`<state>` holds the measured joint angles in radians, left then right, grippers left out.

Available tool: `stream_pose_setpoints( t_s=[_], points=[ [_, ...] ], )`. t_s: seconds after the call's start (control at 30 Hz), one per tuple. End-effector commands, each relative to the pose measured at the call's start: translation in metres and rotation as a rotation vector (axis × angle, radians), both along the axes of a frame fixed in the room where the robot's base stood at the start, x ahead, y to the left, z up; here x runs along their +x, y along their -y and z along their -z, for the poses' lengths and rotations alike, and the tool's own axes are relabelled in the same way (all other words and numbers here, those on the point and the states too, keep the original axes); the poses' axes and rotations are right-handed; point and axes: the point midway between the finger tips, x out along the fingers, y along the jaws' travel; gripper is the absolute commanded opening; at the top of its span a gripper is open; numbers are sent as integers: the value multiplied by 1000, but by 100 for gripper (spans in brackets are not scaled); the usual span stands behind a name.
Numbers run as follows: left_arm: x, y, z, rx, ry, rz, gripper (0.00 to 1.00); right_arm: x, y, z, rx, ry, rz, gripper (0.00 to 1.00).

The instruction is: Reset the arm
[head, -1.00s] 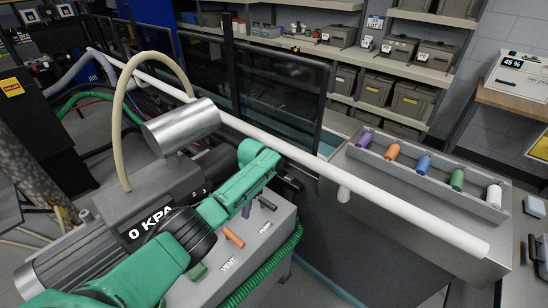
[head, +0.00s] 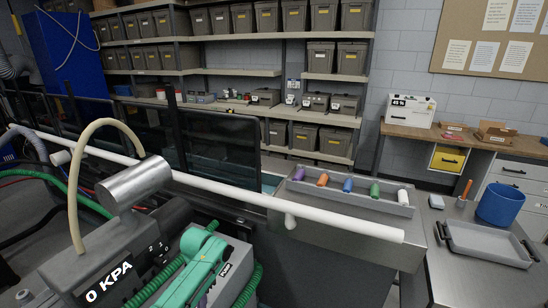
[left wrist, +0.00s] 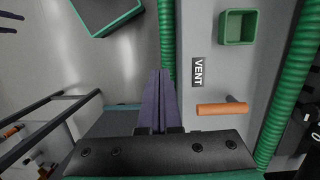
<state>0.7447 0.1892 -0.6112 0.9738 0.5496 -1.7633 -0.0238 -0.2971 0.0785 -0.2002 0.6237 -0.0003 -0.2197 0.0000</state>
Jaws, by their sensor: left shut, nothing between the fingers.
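My left arm is green and comes up from the bottom edge of the head view, over the grey pump box (head: 238,262). The fingers are beside the box panel, left of the VENT label (left wrist: 197,68) and the orange lever (left wrist: 222,109), and appear apart from both. My right gripper is in neither view.
Green hoses (left wrist: 280,90) run beside the panel, near a green square cup (left wrist: 238,27). Shelves of grey bins (head: 318,57) fill the back.

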Motion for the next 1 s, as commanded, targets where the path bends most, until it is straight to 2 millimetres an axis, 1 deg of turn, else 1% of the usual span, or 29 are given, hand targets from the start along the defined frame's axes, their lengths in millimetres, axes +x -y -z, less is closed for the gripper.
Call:
stream_pose_setpoints(
  t_s=[0.03,0.1,0.17,0.3,0.37,0.4,0.47,0.57,0.7,1.0],
  points=[
    [-6,7,6,-12,7,11,0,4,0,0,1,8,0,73],
    [-13,17,15,-33,24,27,0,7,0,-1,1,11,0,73],
    [-21,25,22,-52,41,39,0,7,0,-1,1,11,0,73],
    [-46,44,35,-104,96,53,0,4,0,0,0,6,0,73],
    [-58,50,39,-127,125,50,0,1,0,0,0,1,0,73],
    [-68,53,40,-142,148,44,0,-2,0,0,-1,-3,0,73],
    [-82,55,40,-161,186,29,0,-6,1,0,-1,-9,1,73],
    [-107,51,33,-181,254,-12,0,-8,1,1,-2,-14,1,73],
    [-135,36,18,-180,335,-74,0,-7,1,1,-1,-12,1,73],
    [-182,-5,-22,-123,461,-180,0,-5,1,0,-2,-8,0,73]
  ],
)
